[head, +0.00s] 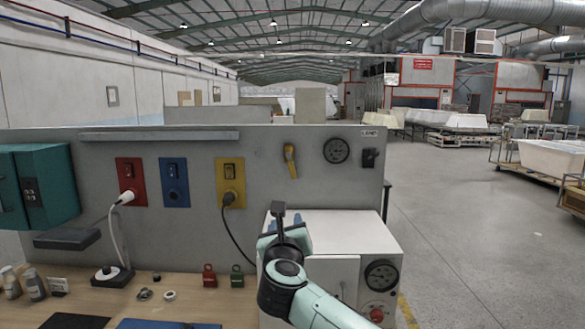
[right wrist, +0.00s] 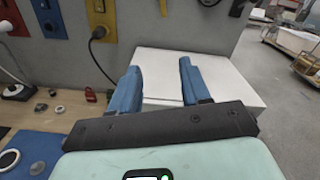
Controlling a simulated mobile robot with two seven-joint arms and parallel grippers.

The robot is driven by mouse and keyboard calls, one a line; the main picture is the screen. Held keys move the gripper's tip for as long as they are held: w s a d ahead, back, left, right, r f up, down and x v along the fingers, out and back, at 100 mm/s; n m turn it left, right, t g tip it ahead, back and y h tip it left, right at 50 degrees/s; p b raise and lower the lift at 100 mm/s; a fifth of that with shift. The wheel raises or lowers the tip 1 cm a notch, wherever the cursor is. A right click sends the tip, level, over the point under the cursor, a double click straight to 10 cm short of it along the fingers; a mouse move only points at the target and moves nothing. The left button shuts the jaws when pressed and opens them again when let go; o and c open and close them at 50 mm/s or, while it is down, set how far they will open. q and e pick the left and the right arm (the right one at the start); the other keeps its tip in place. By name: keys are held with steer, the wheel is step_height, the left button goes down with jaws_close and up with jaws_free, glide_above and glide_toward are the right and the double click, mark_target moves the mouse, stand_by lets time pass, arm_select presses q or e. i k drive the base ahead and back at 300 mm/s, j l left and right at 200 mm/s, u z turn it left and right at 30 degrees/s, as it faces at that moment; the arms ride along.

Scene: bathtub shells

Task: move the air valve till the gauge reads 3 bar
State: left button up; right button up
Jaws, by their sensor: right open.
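A small yellow lever (head: 290,160), which looks like the air valve, is mounted on the grey panel with its handle hanging down. A round dark gauge (head: 336,151) is on the panel to its right; its reading is too small to make out. My right gripper (head: 283,222) is below the lever, in front of the white box, apart from the panel. In the right wrist view its blue fingers (right wrist: 160,68) are spread with nothing between them. The lever's lower end (right wrist: 163,8) shows at the top of that view. My left gripper is not in view.
A white box (head: 335,232) with a second gauge (head: 381,276) and a red knob (head: 376,314) stands below the panel gauge. Padlocks (head: 209,276) and small parts lie on the wooden bench.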

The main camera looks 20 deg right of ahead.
mark_target(288, 155)
steer(key=i+l, duration=0.55)
steer(key=i, duration=0.25)
